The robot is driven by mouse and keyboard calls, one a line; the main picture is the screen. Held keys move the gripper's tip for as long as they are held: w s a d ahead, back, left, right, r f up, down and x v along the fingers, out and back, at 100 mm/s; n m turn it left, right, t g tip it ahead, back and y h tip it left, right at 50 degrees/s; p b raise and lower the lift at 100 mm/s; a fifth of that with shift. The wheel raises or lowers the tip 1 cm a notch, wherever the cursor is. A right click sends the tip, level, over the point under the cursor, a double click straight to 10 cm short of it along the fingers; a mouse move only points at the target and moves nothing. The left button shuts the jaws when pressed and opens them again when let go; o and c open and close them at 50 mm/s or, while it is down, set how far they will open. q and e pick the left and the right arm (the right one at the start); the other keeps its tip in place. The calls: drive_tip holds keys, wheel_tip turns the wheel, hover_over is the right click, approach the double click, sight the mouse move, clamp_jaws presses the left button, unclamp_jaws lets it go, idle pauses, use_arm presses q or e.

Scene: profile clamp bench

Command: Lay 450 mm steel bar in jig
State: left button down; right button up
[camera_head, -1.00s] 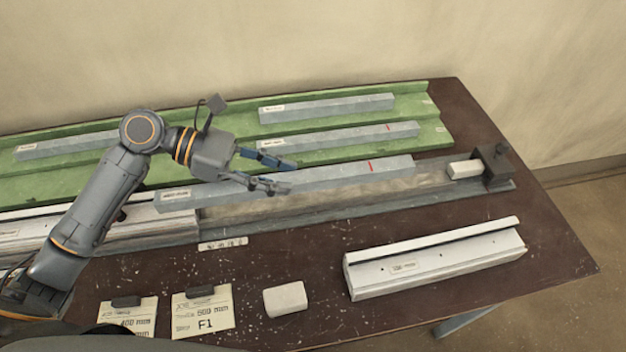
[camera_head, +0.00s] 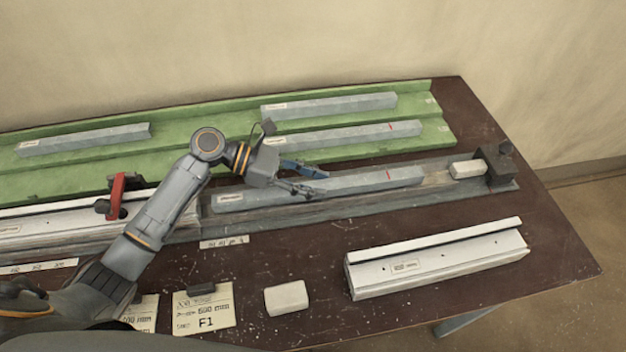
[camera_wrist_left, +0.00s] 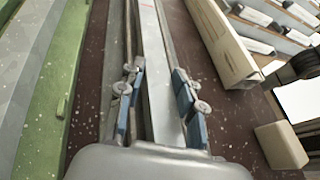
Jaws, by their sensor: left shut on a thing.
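My left gripper (camera_head: 312,182) is shut on a grey steel bar (camera_head: 360,181) with a red mark near its right end and a small label at its left end. The bar lies lengthwise along the jig (camera_head: 440,181), over its channel; I cannot tell whether it rests on the floor or hangs just above. Its right end is apart from the cream block (camera_head: 467,169) by the dark end stop (camera_head: 497,166). In the left wrist view the bar (camera_wrist_left: 160,75) runs between the blue-padded fingers (camera_wrist_left: 158,105). My right gripper is not in view.
A green rack (camera_head: 190,150) behind holds several bars, one with a red mark. A red-handled clamp (camera_head: 117,192) stands left. In front are a white profile (camera_head: 435,260), a pale block (camera_head: 286,298) and cards (camera_head: 205,307). Bare table lies between.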

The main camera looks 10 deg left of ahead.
use_arm(q)
drive_tip(key=shift+r, duration=0.1)
drive_tip(key=shift+f, duration=0.35)
drive_tip(key=c, duration=0.8)
unclamp_jaws()
drive_tip(key=shift+s+f, duration=0.1)
drive_tip(key=shift+s, duration=0.05)
drive_tip(key=shift+c, duration=0.2)
drive_tip(key=shift+f, duration=0.1)
